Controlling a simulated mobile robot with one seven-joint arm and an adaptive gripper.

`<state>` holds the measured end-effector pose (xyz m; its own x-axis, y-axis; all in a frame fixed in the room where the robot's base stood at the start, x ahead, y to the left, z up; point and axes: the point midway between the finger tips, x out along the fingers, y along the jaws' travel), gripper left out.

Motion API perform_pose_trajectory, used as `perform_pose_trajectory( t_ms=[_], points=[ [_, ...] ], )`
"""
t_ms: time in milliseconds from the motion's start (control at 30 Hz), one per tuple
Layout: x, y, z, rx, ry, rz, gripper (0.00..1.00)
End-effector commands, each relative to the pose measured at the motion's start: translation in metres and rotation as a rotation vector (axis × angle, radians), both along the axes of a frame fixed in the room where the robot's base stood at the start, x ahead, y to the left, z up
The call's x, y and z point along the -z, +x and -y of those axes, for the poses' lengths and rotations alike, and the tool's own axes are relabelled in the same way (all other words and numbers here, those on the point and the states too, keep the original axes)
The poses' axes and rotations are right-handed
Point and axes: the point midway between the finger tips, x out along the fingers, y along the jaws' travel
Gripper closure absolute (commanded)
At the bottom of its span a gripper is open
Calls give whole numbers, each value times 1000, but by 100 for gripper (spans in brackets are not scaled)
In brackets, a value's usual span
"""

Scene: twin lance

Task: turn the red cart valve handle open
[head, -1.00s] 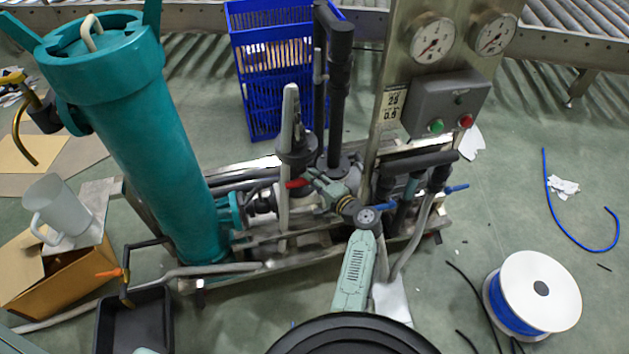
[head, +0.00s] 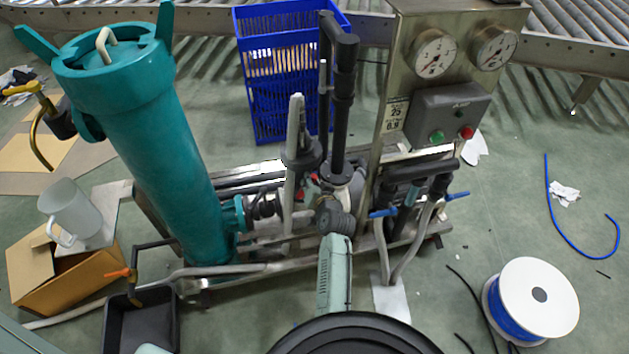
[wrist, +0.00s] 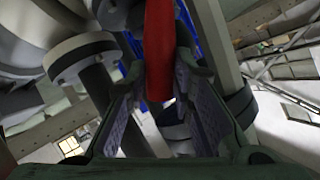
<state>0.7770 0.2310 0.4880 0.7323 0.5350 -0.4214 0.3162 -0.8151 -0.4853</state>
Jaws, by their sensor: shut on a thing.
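The red valve handle (wrist: 160,48) runs down from the top of the wrist view between the two pads of my gripper (wrist: 163,80). My gripper is shut on it. In the head view only a small bit of red shows by the grey pipework of the cart (head: 345,178). There my wrist and forearm reach up from the bottom middle, and my fingers are mostly hidden among the pipes.
The teal filter vessel (head: 160,150) stands left of my arm. The gauge panel (head: 445,110) and blue-handled valves (head: 383,213) are close on the right. A blue crate (head: 262,100) stands behind. A cable spool (head: 540,290) is on the floor at right.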

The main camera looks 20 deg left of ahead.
Motion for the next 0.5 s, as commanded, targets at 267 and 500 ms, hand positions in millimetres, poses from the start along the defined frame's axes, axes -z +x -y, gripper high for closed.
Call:
perform_pose_trajectory(
  t_ms=[267, 500],
  points=[
    [-4, -6, -7, -1, -206, 138, 100],
    [-3, -9, -12, -1, -339, 228, 100]
  ],
)
